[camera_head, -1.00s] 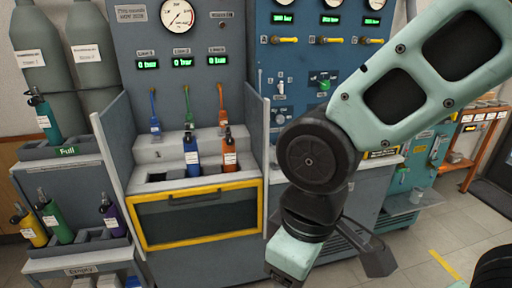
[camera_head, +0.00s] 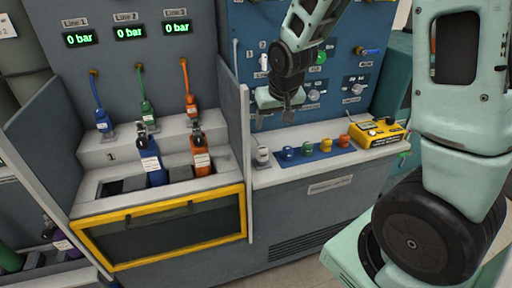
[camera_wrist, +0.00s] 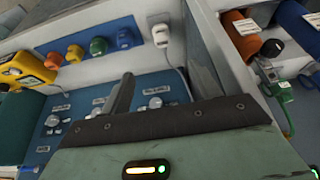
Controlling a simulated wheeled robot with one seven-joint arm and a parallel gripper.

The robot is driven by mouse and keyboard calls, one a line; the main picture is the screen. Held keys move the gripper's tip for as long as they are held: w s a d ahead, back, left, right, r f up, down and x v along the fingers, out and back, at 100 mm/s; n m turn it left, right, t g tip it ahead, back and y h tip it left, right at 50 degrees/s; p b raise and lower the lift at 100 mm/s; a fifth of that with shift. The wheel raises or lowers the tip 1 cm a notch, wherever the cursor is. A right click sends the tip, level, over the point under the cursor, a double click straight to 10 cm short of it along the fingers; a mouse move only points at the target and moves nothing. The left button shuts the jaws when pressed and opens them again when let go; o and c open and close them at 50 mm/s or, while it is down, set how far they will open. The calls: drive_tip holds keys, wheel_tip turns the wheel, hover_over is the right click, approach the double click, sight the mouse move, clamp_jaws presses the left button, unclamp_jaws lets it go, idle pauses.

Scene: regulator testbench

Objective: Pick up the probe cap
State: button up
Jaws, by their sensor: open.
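My gripper (camera_head: 273,117) is open and empty. It hangs in front of the blue panel, above the grey ledge, and touches nothing on it. On the ledge below stands a small whitish piece (camera_head: 262,155); in the wrist view the white piece (camera_wrist: 160,34) has a cable running from it. To its right, blue (camera_head: 289,153), green (camera_head: 308,148), yellow (camera_head: 326,146) and orange (camera_head: 343,141) cap-like pieces stand in a row on a blue mat. I cannot tell which of these is the probe cap.
A yellow device (camera_head: 376,132) sits at the right end of the ledge. A grey upright divider (camera_head: 233,110) separates the ledge from the bay with the blue (camera_head: 150,162) and orange (camera_head: 201,157) cylinders. Knobs and valves stick out of the blue panel behind my gripper.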

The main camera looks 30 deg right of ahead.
approach(263, 148)
drive_tip(key=x, duration=0.5)
drive_tip(key=shift+s+a+f+p, duration=0.1)
drive_tip(key=shift+s+f+p, duration=0.05)
drive_tip(key=shift+f+p, duration=0.2)
drive_tip(key=shift+w+p+x, duration=0.1)
drive_tip(key=shift+p+x, duration=0.2)
drive_tip(key=shift+x, duration=0.95)
drive_tip(key=shift+w+p+x, duration=0.15)
drive_tip(key=shift+p+x, duration=0.15)
drive_tip(key=shift+x, duration=0.95)
drive_tip(key=shift+r, duration=0.1)
drive_tip(key=c, duration=1.1)
wheel_tip(263, 148, up, 28)
drive_tip(key=b, duration=0.1)
